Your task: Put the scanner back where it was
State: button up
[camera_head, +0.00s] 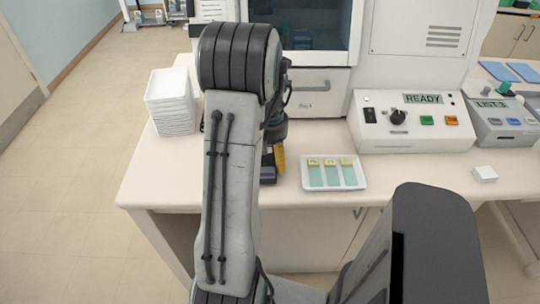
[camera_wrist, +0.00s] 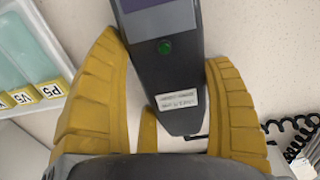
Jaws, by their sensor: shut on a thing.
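The scanner (camera_wrist: 178,75) is a dark grey handheld device with a green button, a purple-tinted window and a pale label. In the head view my gripper (camera_head: 278,160) is mostly hidden behind my arm. It is over the bench, just left of the slide tray (camera_head: 333,187); a dark part of the scanner (camera_head: 268,172) shows beside a yellow finger. I cannot tell whether the scanner touches the bench.
The tray holds several yellow-labelled slides; it also shows in the wrist view (camera_wrist: 15,110). A stack of white trays (camera_head: 170,102) stands at left. A control box reading READY (camera_head: 412,135) is at right. A black coiled cable (camera_wrist: 290,130) lies at the wrist view's right. Bench front is fairly clear.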

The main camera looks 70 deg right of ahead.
jog(key=o, duration=1.2)
jog(key=shift+o, duration=0.2)
